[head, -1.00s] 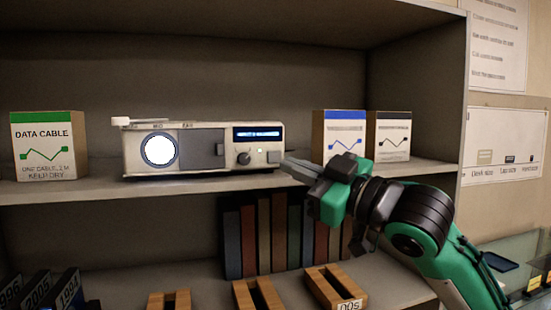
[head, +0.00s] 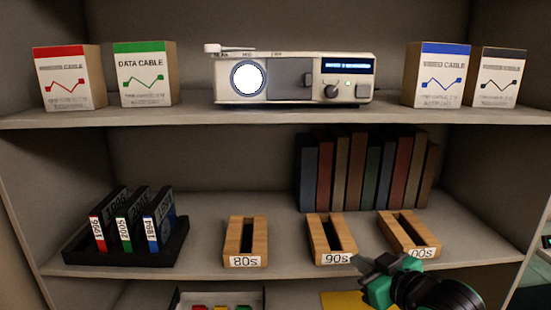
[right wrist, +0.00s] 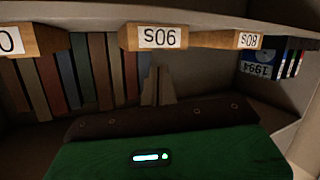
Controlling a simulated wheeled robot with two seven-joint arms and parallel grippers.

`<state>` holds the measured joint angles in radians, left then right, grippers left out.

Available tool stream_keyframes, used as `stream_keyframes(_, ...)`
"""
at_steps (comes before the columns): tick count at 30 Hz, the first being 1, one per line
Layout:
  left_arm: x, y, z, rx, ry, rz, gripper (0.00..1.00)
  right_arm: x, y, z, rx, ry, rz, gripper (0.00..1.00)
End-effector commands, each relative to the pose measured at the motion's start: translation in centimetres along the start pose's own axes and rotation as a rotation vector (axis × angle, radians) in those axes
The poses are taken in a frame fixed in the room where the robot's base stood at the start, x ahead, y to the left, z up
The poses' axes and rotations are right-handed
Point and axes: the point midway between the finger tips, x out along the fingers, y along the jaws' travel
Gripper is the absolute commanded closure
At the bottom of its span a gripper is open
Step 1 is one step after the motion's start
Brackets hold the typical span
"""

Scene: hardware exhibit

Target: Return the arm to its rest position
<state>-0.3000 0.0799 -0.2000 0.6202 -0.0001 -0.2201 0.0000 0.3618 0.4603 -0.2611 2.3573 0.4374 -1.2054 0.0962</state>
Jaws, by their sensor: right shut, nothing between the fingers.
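My right gripper (head: 374,265) is at the lower right of the head view, shut and empty, in front of the middle shelf's front edge. It is just below the wooden holders labelled 90s (head: 331,259) and 00s (head: 424,252), and I cannot tell whether it is clear of them in depth. In the right wrist view its closed fingers (right wrist: 158,86) point toward the shelf, below the 90s holder (right wrist: 157,38). My green and black right arm comes in from the bottom edge of the head view. My left gripper is not in view.
A white device (head: 292,95) with a lit blue display stands on the upper shelf (head: 200,118) between cable boxes. Below are a black tray (head: 95,258) of dated cartridges, the 80s holder (head: 246,262) and a row of books (head: 365,170).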

Motion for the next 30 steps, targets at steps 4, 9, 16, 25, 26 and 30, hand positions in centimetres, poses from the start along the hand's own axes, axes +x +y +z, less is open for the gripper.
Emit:
stream_keyframes(4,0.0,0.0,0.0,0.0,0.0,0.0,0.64,-0.4,-2.0,7.3,0.065,-0.15,0.013,1.0)
stream_keyframes(9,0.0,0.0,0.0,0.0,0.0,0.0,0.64,-2.3,-4.2,15.1,0.133,-0.325,0.035,1.0)
stream_keyframes(16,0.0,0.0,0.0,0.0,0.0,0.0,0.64,-6.9,-7.8,24.9,0.219,-0.578,0.066,1.0)
stream_keyframes(25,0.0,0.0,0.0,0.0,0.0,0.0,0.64,-14.1,-11.7,33.2,0.295,-0.855,0.102,1.0)
stream_keyframes(26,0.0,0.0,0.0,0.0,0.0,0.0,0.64,-14.8,-12.0,33.8,0.301,-0.878,0.104,1.0)
stream_keyframes(30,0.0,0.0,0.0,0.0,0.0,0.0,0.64,-17.8,-13.4,36.1,0.325,-0.979,0.116,1.0)
